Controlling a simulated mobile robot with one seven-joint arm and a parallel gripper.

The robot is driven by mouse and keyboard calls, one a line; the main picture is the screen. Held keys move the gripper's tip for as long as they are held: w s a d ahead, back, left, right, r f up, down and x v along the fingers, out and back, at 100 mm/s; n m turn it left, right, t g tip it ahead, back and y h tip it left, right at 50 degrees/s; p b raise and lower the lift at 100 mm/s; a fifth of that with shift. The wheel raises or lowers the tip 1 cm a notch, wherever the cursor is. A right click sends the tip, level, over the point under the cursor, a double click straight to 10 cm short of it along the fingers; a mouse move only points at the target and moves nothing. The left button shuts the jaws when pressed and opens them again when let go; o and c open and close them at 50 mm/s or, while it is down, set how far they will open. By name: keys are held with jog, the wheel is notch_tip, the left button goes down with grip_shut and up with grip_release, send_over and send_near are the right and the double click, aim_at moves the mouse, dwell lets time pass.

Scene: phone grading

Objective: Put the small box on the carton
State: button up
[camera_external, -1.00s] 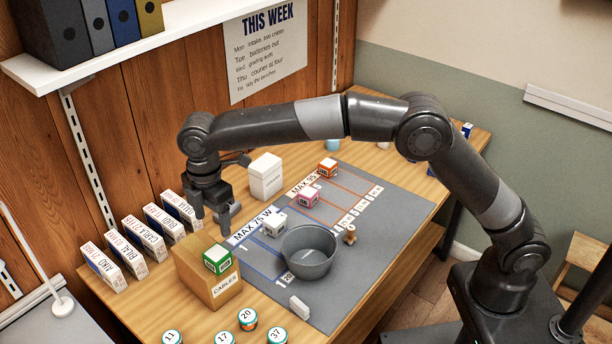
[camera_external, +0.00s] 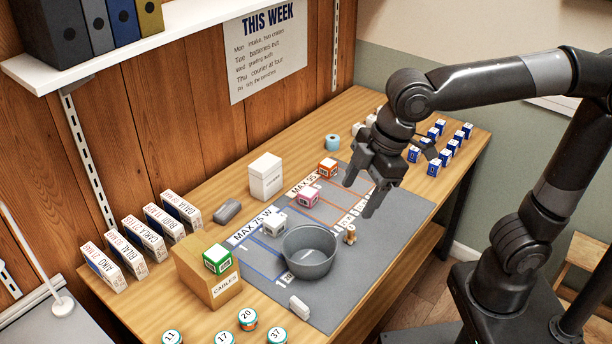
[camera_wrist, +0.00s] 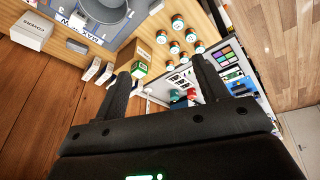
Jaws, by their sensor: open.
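The brown carton (camera_external: 222,290), labelled CABLES, stands on the table left of the grey mat. A small green-and-white box (camera_external: 217,259) sits on top of it, near its front right edge. In the wrist view the carton (camera_wrist: 128,52) and the green box (camera_wrist: 140,69) show between the fingers, at some distance. My gripper (camera_external: 358,199) is open and empty, above the right part of the mat, well away from the carton. Other small boxes, white (camera_external: 274,224), pink (camera_external: 308,197) and orange (camera_external: 328,168), stand on the mat.
A grey bowl (camera_external: 309,254) and a small brown figure (camera_external: 350,235) stand on the mat (camera_external: 330,310). A white COVERS box (camera_external: 265,178) and a grey block (camera_external: 228,211) are behind. Labelled white boxes (camera_external: 130,252) line the left; blue boxes (camera_external: 436,146) stand at the far right.

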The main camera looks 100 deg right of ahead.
jog(key=s+a+f+m+t, duration=0.1)
jog(key=s+f, duration=0.2)
jog(key=s, duration=0.4)
jog(key=s+a+f+m, duration=0.1)
jog(key=s+f, duration=0.3)
jog(key=s, duration=0.4)
jog(key=shift+s+m+t, duration=0.2)
jog(key=shift+m+t, duration=0.2)
jog(key=shift+m, duration=0.1)
